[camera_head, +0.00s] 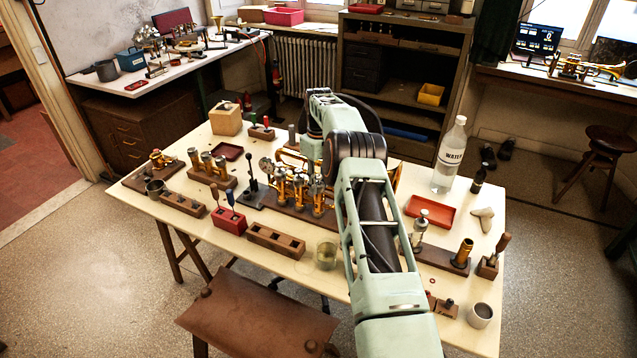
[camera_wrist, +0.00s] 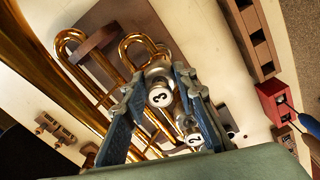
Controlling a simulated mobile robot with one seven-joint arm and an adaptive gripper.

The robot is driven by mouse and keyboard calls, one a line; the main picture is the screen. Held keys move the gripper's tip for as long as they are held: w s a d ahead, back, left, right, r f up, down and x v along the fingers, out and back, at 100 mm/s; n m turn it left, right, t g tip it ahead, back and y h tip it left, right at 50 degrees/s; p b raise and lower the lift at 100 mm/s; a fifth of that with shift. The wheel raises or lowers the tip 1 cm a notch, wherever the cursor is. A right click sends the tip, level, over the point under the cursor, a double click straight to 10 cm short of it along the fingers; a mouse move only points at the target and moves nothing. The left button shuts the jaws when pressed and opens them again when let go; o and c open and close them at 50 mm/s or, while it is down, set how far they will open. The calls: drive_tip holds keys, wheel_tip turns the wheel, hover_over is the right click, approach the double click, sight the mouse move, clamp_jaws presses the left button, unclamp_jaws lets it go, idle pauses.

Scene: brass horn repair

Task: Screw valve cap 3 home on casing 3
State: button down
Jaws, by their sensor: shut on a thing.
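The brass horn lies on the table in a wooden holder (camera_head: 325,215), its three valve casings upright with silvery tops. In the wrist view its gold tubes (camera_wrist: 75,45) run past my gripper. Valve cap 3 (camera_wrist: 159,97) is a silvery round piece under a white disc marked 3. My gripper (camera_wrist: 157,80) is shut on it, a blue-grey finger on each side, over the valve row. I cannot tell how the cap's thread sits on casing 3. A similar top marked 2 (camera_wrist: 194,139) is close beside the fingers. In the head view my arm partly covers the horn.
A wooden block with square holes (camera_head: 276,241) and a red block with tools (camera_head: 229,220) stand in front of the horn. A black lever stand (camera_head: 253,193) is left of it. A water bottle (camera_head: 449,157) and red tray (camera_head: 430,212) are to the right.

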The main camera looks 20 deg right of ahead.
drive_tip(key=m, duration=0.4)
drive_tip(key=shift+m, duration=0.3)
drive_tip(key=shift+m, duration=0.4)
drive_tip(key=c, duration=1.5)
unclamp_jaws()
wheel_tip(320, 180, up, 12)
